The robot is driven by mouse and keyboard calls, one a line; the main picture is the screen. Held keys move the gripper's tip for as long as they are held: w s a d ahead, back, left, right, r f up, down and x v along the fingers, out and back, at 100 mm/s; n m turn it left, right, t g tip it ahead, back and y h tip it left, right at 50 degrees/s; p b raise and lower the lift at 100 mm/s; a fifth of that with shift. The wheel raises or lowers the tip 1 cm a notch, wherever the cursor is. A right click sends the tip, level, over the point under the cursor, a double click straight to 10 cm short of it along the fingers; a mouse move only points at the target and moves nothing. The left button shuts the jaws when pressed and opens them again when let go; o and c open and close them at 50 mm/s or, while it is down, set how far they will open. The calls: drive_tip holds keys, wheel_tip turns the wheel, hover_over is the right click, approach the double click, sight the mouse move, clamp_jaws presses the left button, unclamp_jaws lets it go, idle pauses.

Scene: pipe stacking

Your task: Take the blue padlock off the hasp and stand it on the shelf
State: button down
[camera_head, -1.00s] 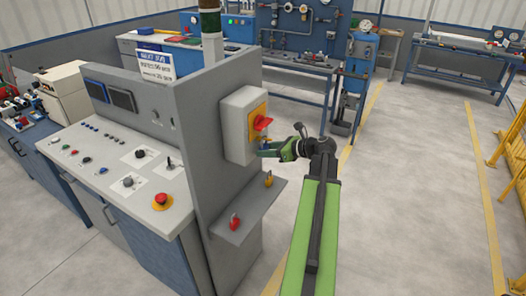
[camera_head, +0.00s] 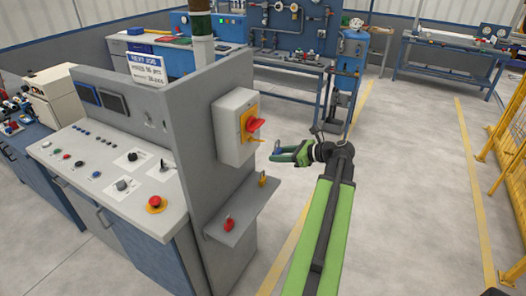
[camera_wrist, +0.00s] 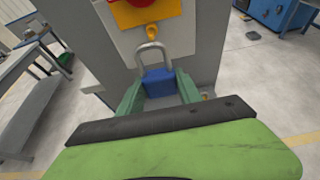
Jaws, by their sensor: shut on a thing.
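My gripper (camera_head: 289,154) is shut on the blue padlock (camera_wrist: 159,82), with a green finger on each side of its body. The steel shackle points up in the wrist view. In the head view the padlock (camera_head: 277,152) is at the fingertips, apart from the grey switch box. The yellow hasp tab (camera_wrist: 153,29) is just beyond the shackle in the wrist view, and a gap shows between them. The grey shelf (camera_head: 247,209) juts from the panel side, lower than my gripper and to its left.
A red padlock (camera_head: 229,223) stands near the shelf's front end and a yellow padlock (camera_head: 263,180) near its far end. Bare shelf lies between them. The switch box (camera_head: 236,128) with its red handle (camera_head: 256,124) is above the shelf. Open floor lies to the right.

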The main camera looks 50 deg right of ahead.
drive_tip(key=s+d, duration=0.2)
drive_tip(key=s, duration=0.7)
drive_tip(key=shift+s+d+f, duration=0.1)
drive_tip(key=shift+d+f, duration=0.05)
drive_tip(key=shift+f, duration=0.05)
drive_tip(key=s+d, duration=0.1)
drive_tip(key=s, duration=0.6)
drive_tip(key=shift+s+d, duration=0.15)
drive_tip(key=shift+d, duration=0.25)
idle(0.5)
idle(0.3)
